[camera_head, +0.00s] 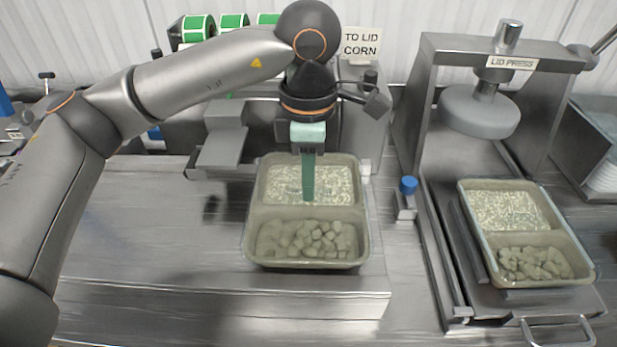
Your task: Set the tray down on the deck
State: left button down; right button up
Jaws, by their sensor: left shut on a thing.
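A beige two-compartment tray (251,228) is at the middle of the view, with rice in its far compartment and pale chunks in its near one. My left gripper (308,195) reaches down over it from above. Its green fingers are shut on the tray at the divider between the compartments. The fingertips are partly hidden there. The tray looks level over the steel deck (150,250); I cannot tell whether its underside touches the deck. My right gripper is not in view.
A lid press (480,110) stands at the right, with a second filled tray (590,272) below and in front of its round head. A blue-topped knob (408,186) stands between. The deck's left is clear.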

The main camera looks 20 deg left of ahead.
pick_arm(q)
jog(key=shift+f+b, duration=0.4)
jog(key=shift+b, duration=0.2)
dwell(0.8)
jog(key=shift+c, duration=1.6)
grip_release()
jog(key=shift+r+p, duration=2.65)
jog(key=shift+r, duration=1.4)
jog(key=shift+f, duration=0.1)
